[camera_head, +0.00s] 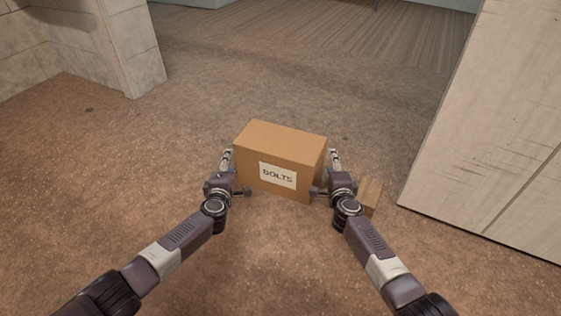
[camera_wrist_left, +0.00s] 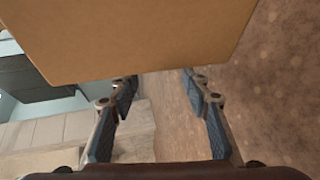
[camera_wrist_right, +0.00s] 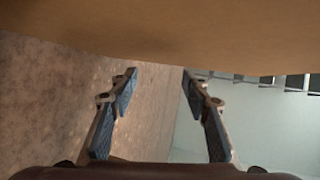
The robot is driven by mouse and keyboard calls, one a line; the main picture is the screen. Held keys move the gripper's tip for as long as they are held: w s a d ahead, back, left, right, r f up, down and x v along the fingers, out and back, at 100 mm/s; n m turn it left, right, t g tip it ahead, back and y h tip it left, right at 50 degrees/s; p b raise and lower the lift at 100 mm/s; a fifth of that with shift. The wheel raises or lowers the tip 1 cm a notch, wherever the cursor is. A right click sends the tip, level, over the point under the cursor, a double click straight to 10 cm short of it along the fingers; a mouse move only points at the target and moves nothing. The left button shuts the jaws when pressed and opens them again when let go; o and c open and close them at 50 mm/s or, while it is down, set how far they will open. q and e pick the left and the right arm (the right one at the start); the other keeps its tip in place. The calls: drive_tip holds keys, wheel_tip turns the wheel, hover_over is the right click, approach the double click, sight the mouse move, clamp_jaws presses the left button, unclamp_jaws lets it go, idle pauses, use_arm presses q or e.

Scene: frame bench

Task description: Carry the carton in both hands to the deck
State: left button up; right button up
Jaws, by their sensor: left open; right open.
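The carton (camera_head: 285,139), a brown box with a white "BOLTS" label, is upright in the middle of the head view. I cannot tell whether it rests on the floor. My left gripper (camera_head: 227,158) is at its left side and my right gripper (camera_head: 335,157) at its right side. The carton's brown side fills the top of the left wrist view (camera_wrist_left: 130,35) and the right wrist view (camera_wrist_right: 160,35). In both wrist views the fingers are spread with nothing between them. Whether they touch the carton is unclear. I cannot make out the deck for sure.
A small wooden block (camera_head: 371,194) is just right of my right gripper. A large pale panel (camera_head: 500,130) stands at the right and a block wall (camera_head: 130,50) at the upper left. Brown floor (camera_head: 270,90) is open between them, with a ribbed surface (camera_head: 330,30) at the far end.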

use_arm(q)
drive_tip(key=shift+d, duration=0.3)
use_arm(e)
drive_tip(key=shift+a, duration=0.25)
use_arm(q)
drive_tip(key=shift+d, duration=0.1)
use_arm(e)
drive_tip(key=shift+a, duration=0.1)
